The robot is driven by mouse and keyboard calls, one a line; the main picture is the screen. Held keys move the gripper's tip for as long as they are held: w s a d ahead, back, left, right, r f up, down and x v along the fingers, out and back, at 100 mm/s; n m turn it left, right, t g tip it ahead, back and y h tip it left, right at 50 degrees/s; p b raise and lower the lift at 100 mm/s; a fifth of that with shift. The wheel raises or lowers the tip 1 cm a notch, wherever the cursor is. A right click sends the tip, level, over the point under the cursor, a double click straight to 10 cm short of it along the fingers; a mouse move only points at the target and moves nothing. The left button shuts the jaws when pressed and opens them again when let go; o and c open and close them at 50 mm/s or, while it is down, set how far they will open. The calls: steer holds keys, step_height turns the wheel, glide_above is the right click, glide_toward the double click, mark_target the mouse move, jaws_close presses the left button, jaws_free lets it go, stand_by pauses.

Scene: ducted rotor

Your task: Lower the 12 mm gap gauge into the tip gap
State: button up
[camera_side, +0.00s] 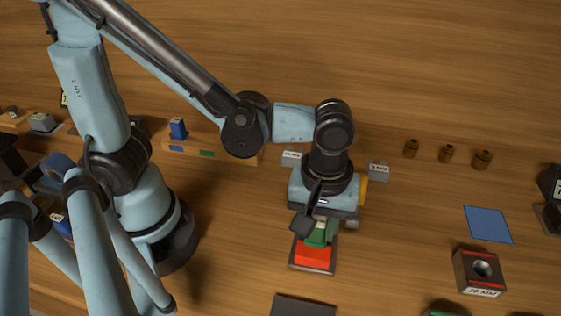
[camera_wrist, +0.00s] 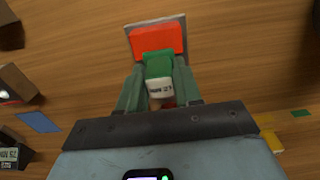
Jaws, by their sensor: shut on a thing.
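The gap gauge (camera_wrist: 160,88) is a green piece with a white tag that reads as 12 MM, upside down in the wrist view. My gripper (camera_wrist: 160,100) is shut on it, with one finger on each side. In the side view the gauge's green part (camera_side: 317,237) shows below my wrist. An orange-red block (camera_wrist: 158,40) on a grey plate (camera_wrist: 129,36) lies just beyond the gauge; this block also shows in the side view (camera_side: 313,257). I cannot tell whether the gauge touches it. I cannot make out the rotor's tip gap; my wrist hides part of the area.
A wooden rack (camera_side: 225,153) with a blue gauge (camera_side: 178,128) stands left of my wrist. Grey labelled blocks (camera_side: 291,157) (camera_side: 378,170) flank my wrist. Several brass pieces (camera_side: 447,153), a blue mat (camera_side: 487,224) and a holed block (camera_side: 480,272) are at right. Bare wood lies between.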

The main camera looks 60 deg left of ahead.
stand_by(0.4)
steer(key=o, duration=1.1)
steer(key=shift+o, duration=0.2)
